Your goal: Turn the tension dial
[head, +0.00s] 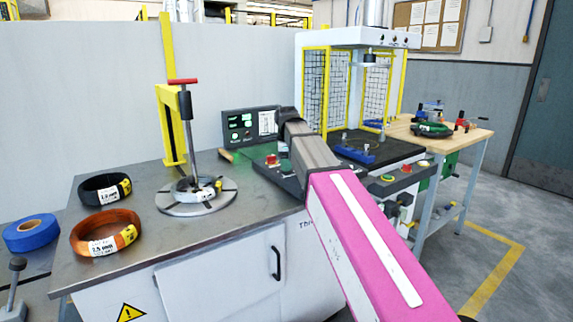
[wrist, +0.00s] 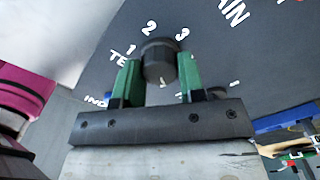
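The tension dial (wrist: 160,65) is a round black knob on a dark grey panel (wrist: 225,70), with the numbers 1, 2 and 3 arched around it and part of a white "TE" label beside it. My gripper (wrist: 160,78) has two green fingers, one on each side of the dial, and they look closed against its sides. The dial's pointer mark cannot be made out.
A display box (head: 250,126) stands close to my arm. A red button (head: 271,160) is on the console. A round turntable (head: 196,197) with a post, black and copper coils (head: 105,232), and blue tape (head: 31,233) are on the left. A yellow-framed press (head: 345,85) stands behind right.

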